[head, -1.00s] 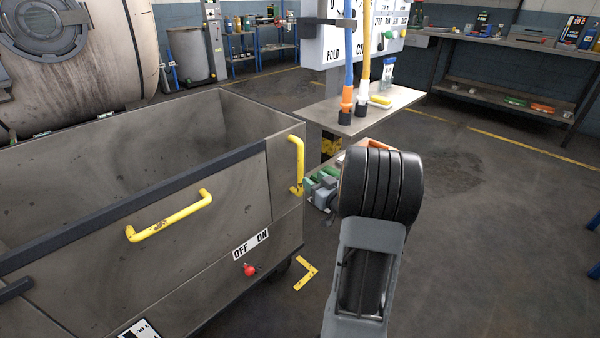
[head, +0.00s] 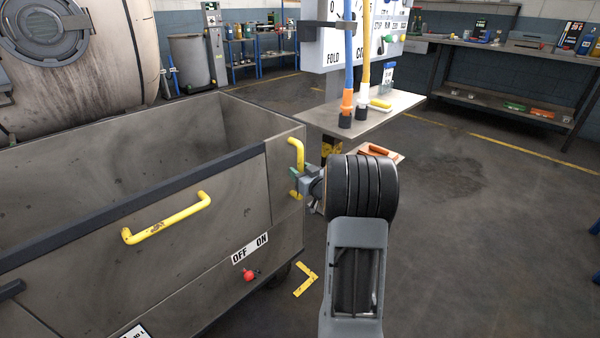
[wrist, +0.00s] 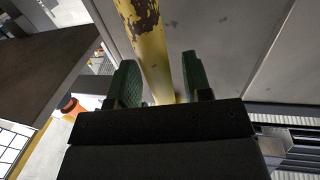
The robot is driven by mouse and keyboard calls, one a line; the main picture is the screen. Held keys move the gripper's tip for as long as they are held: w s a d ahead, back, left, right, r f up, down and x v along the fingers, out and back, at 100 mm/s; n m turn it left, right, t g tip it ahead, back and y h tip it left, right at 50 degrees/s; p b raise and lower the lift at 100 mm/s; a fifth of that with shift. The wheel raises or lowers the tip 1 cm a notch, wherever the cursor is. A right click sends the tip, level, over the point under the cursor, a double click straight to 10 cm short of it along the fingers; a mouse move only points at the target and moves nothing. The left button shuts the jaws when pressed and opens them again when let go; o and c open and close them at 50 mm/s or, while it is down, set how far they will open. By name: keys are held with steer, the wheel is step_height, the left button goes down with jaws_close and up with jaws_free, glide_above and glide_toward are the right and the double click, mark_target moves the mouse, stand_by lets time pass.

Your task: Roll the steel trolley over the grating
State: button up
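The steel trolley (head: 232,205) is a large open grey bin on the left of the head view. It has a yellow handle (head: 166,217) on its near side and a worn upright yellow handle (head: 297,152) at its right end. My gripper (head: 297,182) is at that end handle. In the wrist view its green fingers (wrist: 162,80) stand either side of the end handle (wrist: 150,45), with a visible gap on the right, so it is open around the bar. The castors are mostly hidden. The grating cannot be made out in the head view.
A control post (head: 335,50) with a small shelf (head: 385,112) holding hoses stands just beyond my gripper. A large round vessel (head: 80,60) stands behind the trolley. A yellow corner mark (head: 307,280) lies on the floor. The floor at right is open; a workbench (head: 500,50) stands at the back.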

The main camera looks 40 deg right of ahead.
jaws_close()
steer(key=shift+a, duration=0.15)
